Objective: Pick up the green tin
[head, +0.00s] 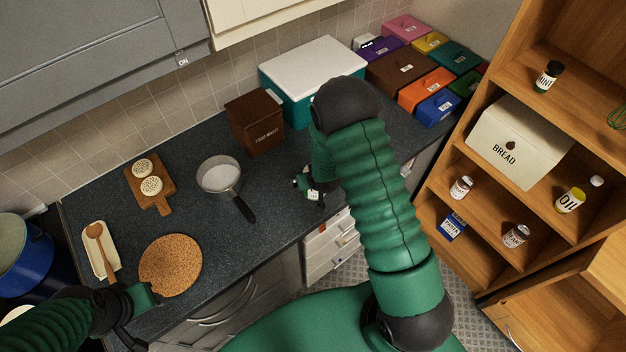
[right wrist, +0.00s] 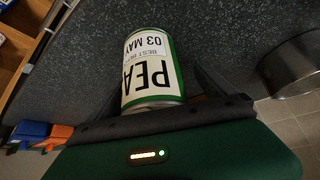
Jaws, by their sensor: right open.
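The green tin (right wrist: 152,72), with a cream label reading PEA and a best-before date, sits on the dark counter in the right wrist view. My right gripper (right wrist: 150,85) is open, with a dark finger on each side of the tin; I cannot tell if they touch it. In the head view only a small part of the tin (head: 312,194) shows beside my right gripper (head: 312,187), near the counter's front edge; my arm hides much there. My left gripper (head: 145,300) is at the lower left, by the cork mat; its jaws are unclear.
A saucepan (head: 220,176) stands left of the tin, its handle toward the front edge. A brown food waste bin (head: 257,122) and teal cooler (head: 285,95) stand behind. Coloured boxes (head: 400,72) fill the far corner. A wooden shelf (head: 440,190) stands right. Counter near the cork mat (head: 170,264) is partly clear.

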